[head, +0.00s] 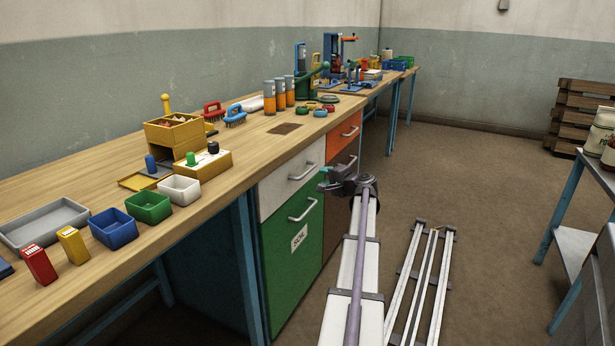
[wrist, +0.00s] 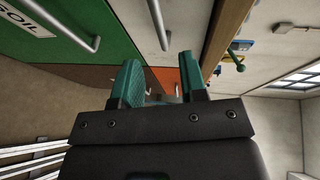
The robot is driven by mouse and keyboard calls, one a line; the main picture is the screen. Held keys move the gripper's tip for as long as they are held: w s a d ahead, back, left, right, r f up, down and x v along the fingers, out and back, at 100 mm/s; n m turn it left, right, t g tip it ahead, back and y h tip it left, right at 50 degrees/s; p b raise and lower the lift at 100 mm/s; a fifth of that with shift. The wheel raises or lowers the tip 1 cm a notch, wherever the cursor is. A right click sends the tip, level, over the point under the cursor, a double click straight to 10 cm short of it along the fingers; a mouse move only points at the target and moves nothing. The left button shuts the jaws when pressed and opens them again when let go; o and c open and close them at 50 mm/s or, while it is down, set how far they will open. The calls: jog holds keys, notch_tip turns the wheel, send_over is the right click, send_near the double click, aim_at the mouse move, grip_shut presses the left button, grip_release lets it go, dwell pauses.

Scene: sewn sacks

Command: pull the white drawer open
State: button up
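The white drawer (head: 277,189) is under the bench top, its front flush with the cabinet. Its bar handle (head: 302,172) is on the front. In the wrist view the white drawer (wrist: 191,28) is a pale band, and its handle (wrist: 158,22) points down toward the gap between my fingers. My gripper (head: 324,180) is just right of the drawer front. In the wrist view its teal fingers (wrist: 160,82) are apart with nothing held between them. The handle lies beyond the fingertips, apart from them.
Below the white drawer is a green front (head: 285,250) with a SOIL label and its own handle (head: 303,210). An orange drawer (head: 342,140) is to the right. The wooden bench top (head: 240,150) overhangs above. A metal cart (head: 580,245) stands at the right.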

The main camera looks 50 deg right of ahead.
aim_at(309, 172)
jog(key=b+x, duration=0.1)
jog(key=x, duration=0.9)
jog(key=shift+w+f+b, duration=0.15)
jog(key=shift+w+b, duration=0.1)
jog(key=shift+b, duration=0.15)
jog(key=shift+c, duration=0.4)
grip_shut()
